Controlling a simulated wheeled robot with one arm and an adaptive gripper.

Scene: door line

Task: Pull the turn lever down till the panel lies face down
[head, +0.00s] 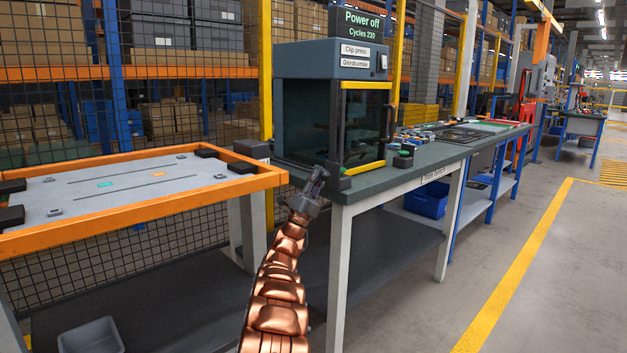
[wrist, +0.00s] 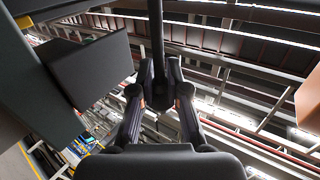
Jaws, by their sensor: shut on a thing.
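The panel (head: 130,190) is a light grey sheet in an orange frame (head: 150,214) at the left in the head view. It lies about level, with slots and small teal and orange marks on its upper side. The turn lever shows in the wrist view as a dark bar (wrist: 157,35) running from the top edge down between my fingers. My gripper (wrist: 159,78) is shut on this bar. In the head view my gripper (head: 318,177) is at the bench's near left corner, right of the frame; the lever is hard to make out there.
A dark clip press (head: 305,60) with a yellow-edged door stands on the bench (head: 370,182), close behind my gripper. A dark grey box (head: 252,149) sits between frame and bench. The aisle (head: 540,290) at right is clear.

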